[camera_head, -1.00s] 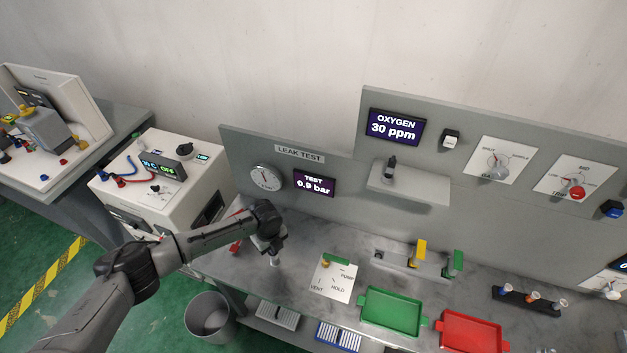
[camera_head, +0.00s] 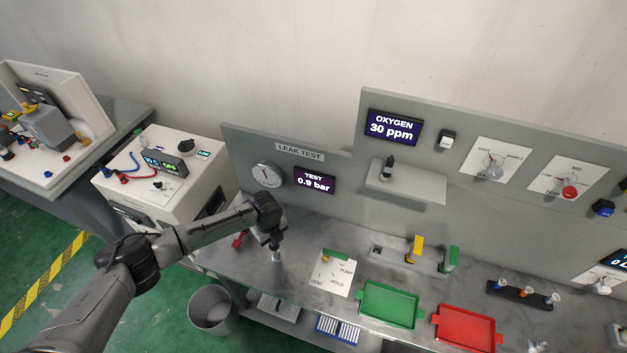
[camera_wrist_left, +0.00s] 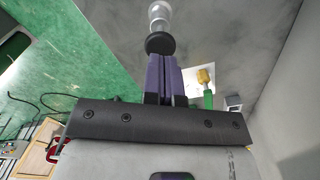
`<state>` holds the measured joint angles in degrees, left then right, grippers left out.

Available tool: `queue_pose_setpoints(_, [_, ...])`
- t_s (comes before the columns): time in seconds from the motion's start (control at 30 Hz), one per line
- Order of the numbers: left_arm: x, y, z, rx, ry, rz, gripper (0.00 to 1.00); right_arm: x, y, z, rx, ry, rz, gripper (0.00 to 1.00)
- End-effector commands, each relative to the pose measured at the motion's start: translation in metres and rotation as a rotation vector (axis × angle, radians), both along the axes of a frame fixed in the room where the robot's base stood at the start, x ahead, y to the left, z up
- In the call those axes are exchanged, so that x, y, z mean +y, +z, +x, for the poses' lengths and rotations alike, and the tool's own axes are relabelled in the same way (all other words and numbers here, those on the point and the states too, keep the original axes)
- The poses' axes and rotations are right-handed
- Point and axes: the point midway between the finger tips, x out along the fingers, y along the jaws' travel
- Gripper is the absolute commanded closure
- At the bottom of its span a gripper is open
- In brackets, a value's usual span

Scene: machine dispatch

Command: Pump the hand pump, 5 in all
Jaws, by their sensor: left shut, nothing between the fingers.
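The hand pump shows below my left gripper in the head view as a short pale post (camera_head: 276,256) on the bench. In the left wrist view it has a black round knob (camera_wrist_left: 160,43) on a silver stem. My left gripper (camera_head: 274,241) is shut and empty, with its fingertips at the knob; the purple fingers also show in the left wrist view (camera_wrist_left: 162,60). I cannot tell whether they press on the knob. The test display (camera_head: 315,181) reads 0.9 bar, beside a round gauge (camera_head: 266,174). My right gripper is out of view.
A valve plate (camera_head: 333,272) marked PUMP, HOLD and VENT lies right of the pump. Further right are a green tray (camera_head: 389,306) and a red tray (camera_head: 466,329). A red handle (camera_head: 238,241) is left of my gripper. A bin (camera_head: 211,311) stands on the floor.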

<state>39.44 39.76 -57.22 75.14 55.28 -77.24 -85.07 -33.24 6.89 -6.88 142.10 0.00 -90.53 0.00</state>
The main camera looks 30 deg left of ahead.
Motion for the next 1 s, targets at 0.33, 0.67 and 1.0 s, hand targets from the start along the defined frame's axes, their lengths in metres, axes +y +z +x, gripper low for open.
queue_pose_setpoints(0.33, [0.0,-0.003,0.0,0.0,0.0,0.0,1.0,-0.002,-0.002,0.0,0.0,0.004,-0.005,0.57])
queue_pose_setpoints(0.67, [0.0,-0.014,0.0,0.0,0.001,0.0,1.0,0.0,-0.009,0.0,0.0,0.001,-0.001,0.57])
queue_pose_setpoints(1.0, [0.0,-0.025,0.0,0.0,0.0,0.0,1.0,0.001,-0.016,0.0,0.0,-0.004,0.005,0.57])
